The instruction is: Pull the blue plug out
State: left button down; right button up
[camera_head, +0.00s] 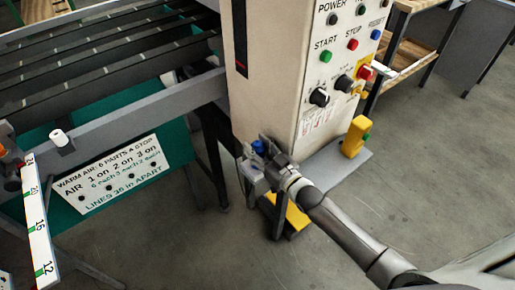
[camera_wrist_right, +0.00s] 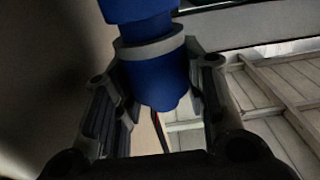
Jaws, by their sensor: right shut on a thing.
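The blue plug (camera_head: 258,146) is at the lower front of the cream machine cabinet, largely covered by my right gripper (camera_head: 268,152). In the right wrist view the blue plug (camera_wrist_right: 158,78) stands between the two fingers of my right gripper (camera_wrist_right: 158,88), with a grey ring around it. The fingers are shut on it from both sides. More blue shows above the ring, running out of the top of the picture. I cannot tell how deep the plug sits in its socket. My left gripper is in neither view.
The cabinet (camera_head: 270,95) rises behind my gripper, with buttons and knobs on its side. A yellow foot pedal (camera_head: 354,138) stands right of it. A slatted conveyor (camera_head: 110,60) and a white handwritten sign (camera_head: 110,176) are on the left. The floor in front is open.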

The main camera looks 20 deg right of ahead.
aim_at(257, 143)
jog(key=shift+r+p, duration=0.35)
jog(key=shift+r, duration=0.1)
jog(key=shift+r, duration=0.25)
jog(key=shift+r+p, duration=1.45)
jog(key=shift+p, duration=0.2)
jog(key=shift+r, duration=0.1)
notch_tip(257, 143, up, 9)
jog(key=p, duration=0.8)
